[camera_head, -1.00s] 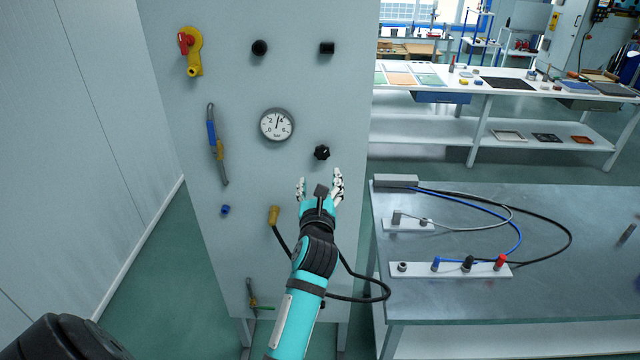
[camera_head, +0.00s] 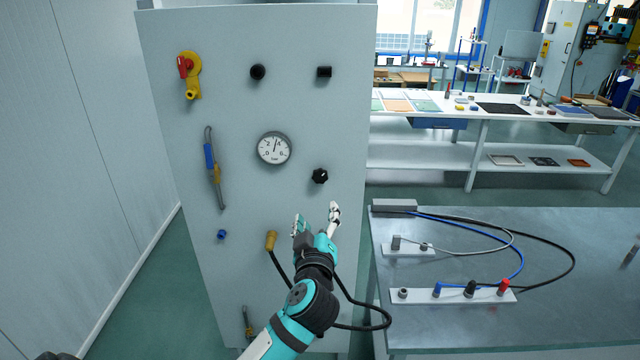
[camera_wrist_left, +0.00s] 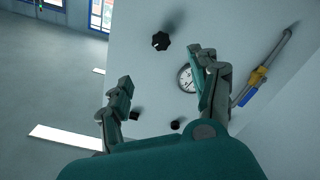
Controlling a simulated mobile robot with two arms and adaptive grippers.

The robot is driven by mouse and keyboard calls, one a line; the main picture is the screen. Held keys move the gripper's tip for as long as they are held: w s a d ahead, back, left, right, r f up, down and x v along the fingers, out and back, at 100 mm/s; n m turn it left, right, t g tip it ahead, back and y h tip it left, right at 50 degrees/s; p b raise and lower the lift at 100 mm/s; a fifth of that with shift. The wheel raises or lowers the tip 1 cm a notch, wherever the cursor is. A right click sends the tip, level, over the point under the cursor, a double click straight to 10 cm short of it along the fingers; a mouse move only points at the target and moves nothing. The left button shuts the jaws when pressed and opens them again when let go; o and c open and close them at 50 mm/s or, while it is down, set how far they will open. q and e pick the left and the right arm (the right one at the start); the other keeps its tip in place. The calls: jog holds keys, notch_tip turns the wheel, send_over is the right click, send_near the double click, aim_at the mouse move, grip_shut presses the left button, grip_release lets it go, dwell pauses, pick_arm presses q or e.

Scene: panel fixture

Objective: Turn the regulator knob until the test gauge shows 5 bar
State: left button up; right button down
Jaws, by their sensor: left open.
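The regulator knob (camera_head: 320,176), black and lobed, sits on the grey panel (camera_head: 250,110), below and right of the gauge. It also shows in the left wrist view (camera_wrist_left: 161,41). The test gauge (camera_head: 274,148) is a round white dial marked in bar; its needle points up between 2 and 4, near 3. It is partly covered by a finger in the left wrist view (camera_wrist_left: 186,79). My left gripper (camera_head: 316,217) is open and empty, below the knob in the head view and apart from it. Its fingers (camera_wrist_left: 160,72) are spread. My right gripper is not in view.
A yellow valve with a red handle (camera_head: 190,75) and two black fittings (camera_head: 257,72) (camera_head: 324,72) are above. A hose with a yellow end (camera_head: 271,240) passes behind my arm. A bench (camera_head: 590,300) stands right.

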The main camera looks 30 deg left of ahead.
pick_arm(q)
jog(key=m, duration=0.4)
jog(key=p, duration=0.3)
send_near(320, 178)
jog(key=shift+m, duration=0.4)
jog(key=x, duration=0.9)
jog(key=shift+f, duration=0.1)
jog(key=shift+c, duration=0.4)
jog(key=c, duration=1.1)
jog(key=shift+o, duration=0.2)
jog(key=shift+n, duration=0.4)
